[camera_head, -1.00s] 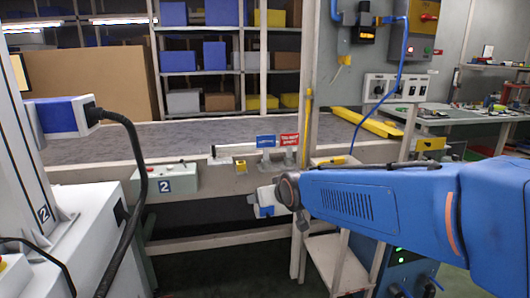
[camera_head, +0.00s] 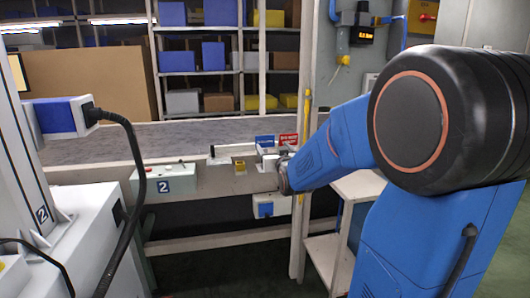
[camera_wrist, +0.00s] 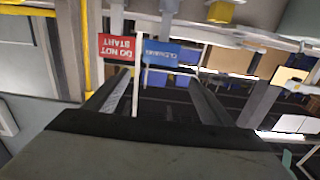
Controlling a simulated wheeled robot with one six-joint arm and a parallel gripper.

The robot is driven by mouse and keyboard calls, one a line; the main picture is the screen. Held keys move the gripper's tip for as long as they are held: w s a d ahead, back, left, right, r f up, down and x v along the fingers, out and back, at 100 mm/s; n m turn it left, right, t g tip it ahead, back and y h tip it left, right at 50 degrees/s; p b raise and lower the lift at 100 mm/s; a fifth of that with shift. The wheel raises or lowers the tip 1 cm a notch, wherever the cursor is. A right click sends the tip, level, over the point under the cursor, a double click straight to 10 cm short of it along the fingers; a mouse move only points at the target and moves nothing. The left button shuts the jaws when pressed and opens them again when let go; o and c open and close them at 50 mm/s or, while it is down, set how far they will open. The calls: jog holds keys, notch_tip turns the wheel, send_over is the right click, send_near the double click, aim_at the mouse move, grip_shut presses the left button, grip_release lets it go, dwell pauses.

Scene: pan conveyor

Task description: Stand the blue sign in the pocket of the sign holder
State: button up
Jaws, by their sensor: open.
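The blue sign (camera_head: 265,139), a small plate with white lettering, shows above the conveyor's front edge, just left of a red sign (camera_head: 288,138). In the wrist view, which is turned upside down, the blue sign (camera_wrist: 172,55) appears just beyond and between the fingertips of my gripper (camera_wrist: 160,80). My gripper is open, and nothing is clamped between its fingers.
The red sign (camera_wrist: 118,47) reads DO NOT START and is close to the left finger. A post (camera_head: 305,120) stands right of the signs. The conveyor top (camera_head: 120,138) is clear.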

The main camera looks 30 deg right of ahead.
aim_at(265, 137)
jog(key=x, duration=1.4)
jog(key=c, duration=1.2)
